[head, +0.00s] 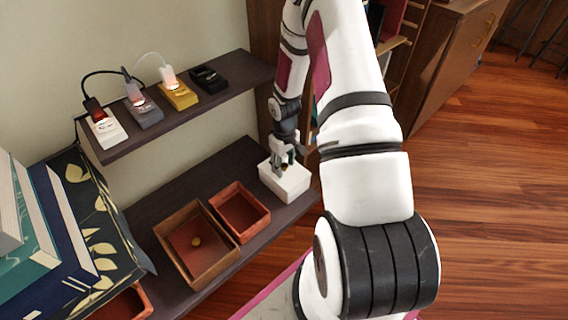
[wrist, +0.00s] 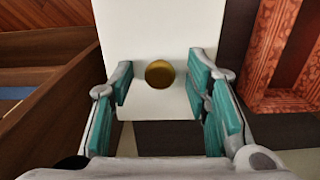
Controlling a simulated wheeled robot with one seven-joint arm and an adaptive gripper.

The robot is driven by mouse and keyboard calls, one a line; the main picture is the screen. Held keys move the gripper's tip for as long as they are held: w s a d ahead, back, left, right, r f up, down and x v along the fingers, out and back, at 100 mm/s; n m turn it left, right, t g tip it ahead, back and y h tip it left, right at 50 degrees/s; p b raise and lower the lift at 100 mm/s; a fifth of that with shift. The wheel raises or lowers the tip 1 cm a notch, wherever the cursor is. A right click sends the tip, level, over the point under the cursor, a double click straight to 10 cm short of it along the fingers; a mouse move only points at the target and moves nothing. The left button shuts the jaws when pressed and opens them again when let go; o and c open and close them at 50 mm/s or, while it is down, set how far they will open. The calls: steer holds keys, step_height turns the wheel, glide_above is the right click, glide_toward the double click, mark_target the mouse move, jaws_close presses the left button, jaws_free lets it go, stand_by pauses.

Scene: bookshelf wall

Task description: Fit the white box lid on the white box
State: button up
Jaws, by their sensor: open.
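The white box (head: 290,188) stands at the right end of the lower dark shelf. The white lid (wrist: 150,35) fills the middle of the wrist view as a flat white panel with a round gold knob (wrist: 160,74). My gripper (head: 284,164) is directly over the white box in the head view and hides part of its top. In the wrist view my gripper (wrist: 160,84) is open, with its teal finger pads on either side of the knob and gaps between. The lid appears to lie on top of the box, but I cannot tell whether it sits fully down.
A red open box (head: 240,212) stands left of the white box, and a brown box (head: 172,262) with a knobbed panel inside is beyond it. The upper shelf (head: 225,97) with several small devices overhangs behind. Books (head: 62,232) rise at far left.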

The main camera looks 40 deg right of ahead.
step_height(320, 180, up, 12)
stand_by(0.5)
stand_by(0.4)
step_height(320, 180, up, 11)
steer(key=h, duration=0.1)
glide_above(284, 165)
steer(key=s+a, duration=0.2)
steer(key=a, duration=0.2)
steer(key=s+a+r, duration=0.6)
steer(key=a+r, duration=0.1)
steer(key=r, duration=0.3)
steer(key=s+a+r, duration=0.3)
steer(key=s+a, duration=0.1)
steer(key=s, duration=0.3)
steer(key=s+a+r+y, duration=0.1)
steer(key=s+a+r, duration=0.15)
steer(key=s, duration=0.45)
steer(key=s+a+r, duration=0.3)
steer(key=s+a, duration=0.1)
steer(key=s, duration=0.3)
step_height(284, 165, up, 25)
steer(key=t+p, duration=0.4)
steer(key=p, duration=1.9)
steer(key=shift+f+p, duration=0.2)
steer(key=shift+p, duration=0.15)
